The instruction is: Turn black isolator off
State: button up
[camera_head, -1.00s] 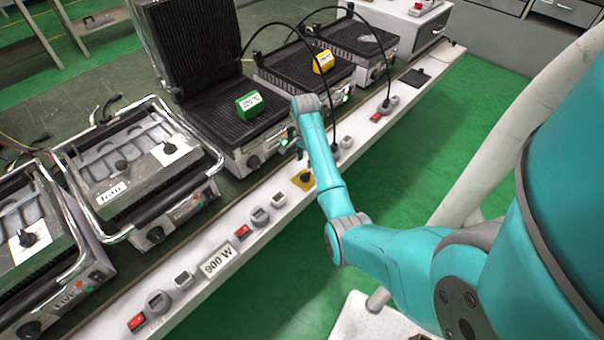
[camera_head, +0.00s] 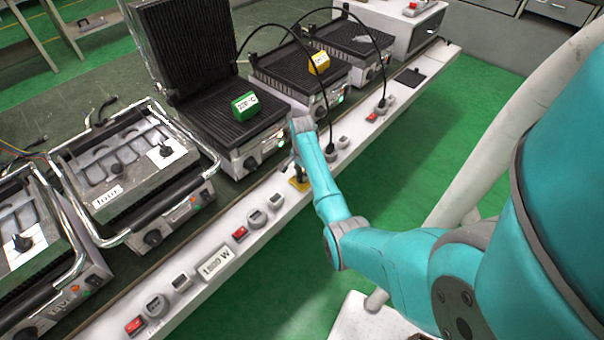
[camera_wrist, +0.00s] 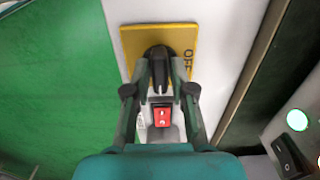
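The black isolator (camera_wrist: 158,54) is a rotary knob on a yellow plate (camera_wrist: 128,36). In the wrist view its ridge points up and down the picture, and the word OFF stands at the plate's right edge. My gripper (camera_wrist: 161,66) is over the knob, with one finger on each side of the ridge. The fingers look open, with slim gaps beside the ridge; contact is not clear. In the head view the yellow plate (camera_head: 303,185) sits on the white ledge, and my gripper and wrist hide most of the knob.
A red rocker switch (camera_wrist: 162,117) shows between my fingers. The white ledge (camera_head: 262,238) also carries a wattage display (camera_head: 216,263), sockets and red switches (camera_head: 239,234). Contact grills stand along its far side, and black cables (camera_head: 325,90) arch close to my wrist.

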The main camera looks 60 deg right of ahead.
grip_shut()
jog(key=n, duration=0.8)
jog(key=shift+n, duration=0.3)
jog(key=n, duration=0.4)
jog(key=shift+n, duration=2.6)
